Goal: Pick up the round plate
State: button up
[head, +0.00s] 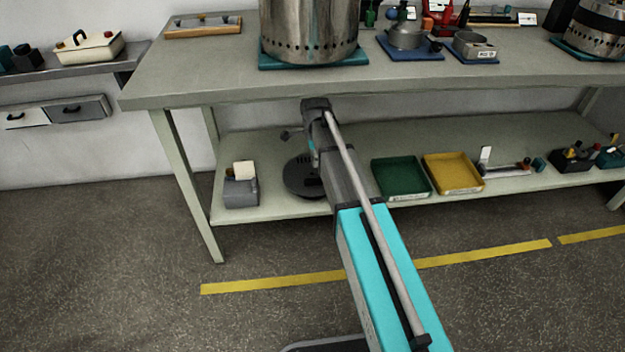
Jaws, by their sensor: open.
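A dark round plate (298,180) lies on the lower shelf of the workbench, with small marks or holes on its face. My forearm covers its right side. My arm reaches from the bottom of the view to the bench, its wrist just below the tabletop's front edge. My gripper (294,135) is mostly hidden behind the wrist; a small dark part of it sticks out to the left, above the plate in the picture. It is open, and nothing shows in it. I cannot tell how far it is from the plate.
A grey block with a cream piece (240,192) stands left of the plate. Green (401,178) and yellow (453,173) trays lie to the right. The tabletop (200,72) overhangs the shelf and carries a large metal cylinder (309,30). The floor in front is clear.

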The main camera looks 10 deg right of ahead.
aim_at(314, 179)
jog(key=shift+f+b, duration=2.55)
jog(key=shift+f, duration=0.3)
jog(key=shift+f, duration=0.1)
jog(key=shift+a+f+b, duration=0.1)
jog(key=shift+f+b, duration=2.4)
jog(key=shift+b, duration=0.1)
grip_shut()
